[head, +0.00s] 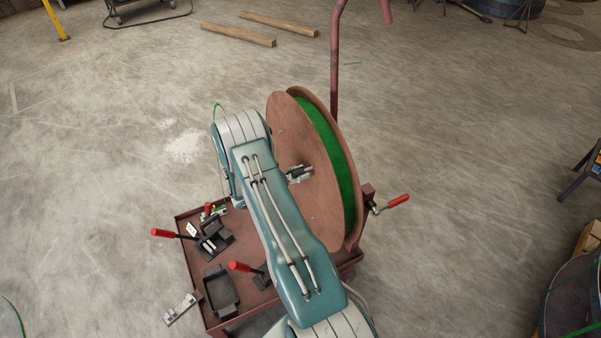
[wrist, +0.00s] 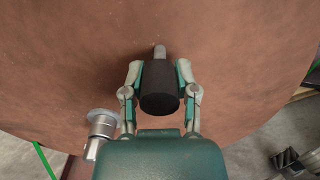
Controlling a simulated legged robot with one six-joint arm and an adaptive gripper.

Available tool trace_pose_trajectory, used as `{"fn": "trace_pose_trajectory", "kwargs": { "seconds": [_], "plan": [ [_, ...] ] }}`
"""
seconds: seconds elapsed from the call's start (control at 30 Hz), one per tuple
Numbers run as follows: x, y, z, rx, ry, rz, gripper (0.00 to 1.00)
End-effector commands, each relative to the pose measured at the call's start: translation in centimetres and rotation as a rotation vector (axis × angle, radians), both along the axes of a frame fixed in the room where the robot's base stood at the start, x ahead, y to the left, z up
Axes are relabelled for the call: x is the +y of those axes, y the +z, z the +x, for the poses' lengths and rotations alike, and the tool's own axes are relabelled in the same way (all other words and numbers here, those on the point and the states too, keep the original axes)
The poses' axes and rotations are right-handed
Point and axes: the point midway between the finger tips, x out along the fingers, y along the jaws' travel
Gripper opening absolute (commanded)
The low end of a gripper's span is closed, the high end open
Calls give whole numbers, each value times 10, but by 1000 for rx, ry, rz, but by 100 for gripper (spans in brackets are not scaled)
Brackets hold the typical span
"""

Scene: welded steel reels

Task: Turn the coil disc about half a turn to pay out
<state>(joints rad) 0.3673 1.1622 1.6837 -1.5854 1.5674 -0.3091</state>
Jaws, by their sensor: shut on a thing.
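The coil disc (head: 290,150) is a large brown reel flange with green line (head: 330,150) wound behind it, upright on a brown cart. In the wrist view the disc face (wrist: 60,60) fills most of the picture. A black cylindrical knob (wrist: 160,88) on a short metal pin stands out from the disc. My gripper (wrist: 160,92) is shut on this knob, one finger on each side. A grey metal hub (wrist: 101,123) shows left of and below the knob. In the head view my arm hides the gripper and the knob.
The cart (head: 190,237) carries clamps with red handles (head: 175,234) and a black tray-like holder (head: 220,290). A red-handled crank (head: 391,204) sticks out right of the reel. A post (head: 335,70) rises behind it. Wooden beams (head: 240,34) lie on the floor, which is otherwise mostly clear.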

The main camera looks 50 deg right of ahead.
Motion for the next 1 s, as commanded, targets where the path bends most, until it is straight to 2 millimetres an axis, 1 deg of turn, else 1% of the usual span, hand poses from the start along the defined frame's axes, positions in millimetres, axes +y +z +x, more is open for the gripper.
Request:
{"fn": "trace_pose_trajectory", "kwargs": {
  "seconds": [0.2,0.33,0.43,0.63,0.67,0.7,0.73,1.0],
  "plan": [
    [4,-16,-17,-80,-7,-25,0],
    [8,-28,-28,-86,-10,-27,0],
    [8,-28,-29,-89,-8,-30,0],
    [8,-23,-24,-98,0,-38,0],
    [8,-23,-23,-98,0,-38,48],
    [8,-23,-23,-98,1,-38,66],
    [8,-24,-23,-98,1,-37,73],
    [8,-25,-25,-94,-2,-35,73]
  ]
}}
